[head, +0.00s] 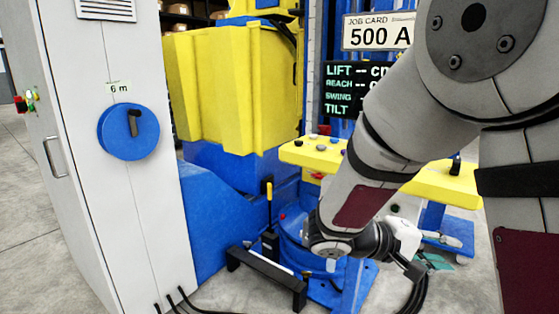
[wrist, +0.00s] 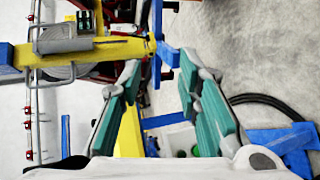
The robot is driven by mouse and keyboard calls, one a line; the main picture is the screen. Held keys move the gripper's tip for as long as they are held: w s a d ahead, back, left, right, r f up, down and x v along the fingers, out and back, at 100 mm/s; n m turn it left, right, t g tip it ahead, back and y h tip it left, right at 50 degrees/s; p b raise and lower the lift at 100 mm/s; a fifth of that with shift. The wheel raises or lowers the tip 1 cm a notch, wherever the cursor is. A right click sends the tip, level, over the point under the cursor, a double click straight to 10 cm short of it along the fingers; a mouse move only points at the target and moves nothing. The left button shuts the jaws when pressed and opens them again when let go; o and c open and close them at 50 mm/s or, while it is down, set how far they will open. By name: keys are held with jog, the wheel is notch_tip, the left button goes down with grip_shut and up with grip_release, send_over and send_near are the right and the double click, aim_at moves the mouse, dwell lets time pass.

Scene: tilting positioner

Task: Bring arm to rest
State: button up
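My arm reaches in from the right of the head view, bent downward. My gripper (head: 416,268) is low at centre right there, partly hidden by my own wrist. In the wrist view my gripper (wrist: 160,62) shows two fingers with teal pads, spread apart with nothing between them. The fingers point past a yellow beam (wrist: 95,52) at upper left, with blue parts and floor beyond. I cannot tell how near the fingertips are to these parts.
A white cabinet (head: 90,190) with a blue dial (head: 128,132) stands left. The blue and yellow machine (head: 235,95) fills the middle. A yellow control panel (head: 312,154) with buttons lies behind my arm. A display (head: 345,90) and job card (head: 378,32) are above. Black cables (wrist: 265,102) lie on the floor.

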jog(key=s+r+m+g+y, duration=0.1)
jog(key=s+g+y, duration=0.15)
jog(key=s, duration=0.55)
jog(key=s+r+m+g+y, duration=0.15)
jog(key=s+y, duration=0.25)
jog(key=s, duration=0.4)
jog(key=s+a+t+y, duration=0.4)
jog(key=s+a+y, duration=0.4)
jog(key=s+a, duration=0.25)
notch_tip(320, 180, up, 17)
jog(key=t+p, duration=0.2)
jog(key=p, duration=1.2)
jog(key=shift+w+a+f+n+t+p, duration=0.15)
jog(key=shift+w+a+n+t+p, duration=0.05)
jog(key=shift+a+n+t+p, duration=0.2)
jog(key=shift+c, duration=0.2)
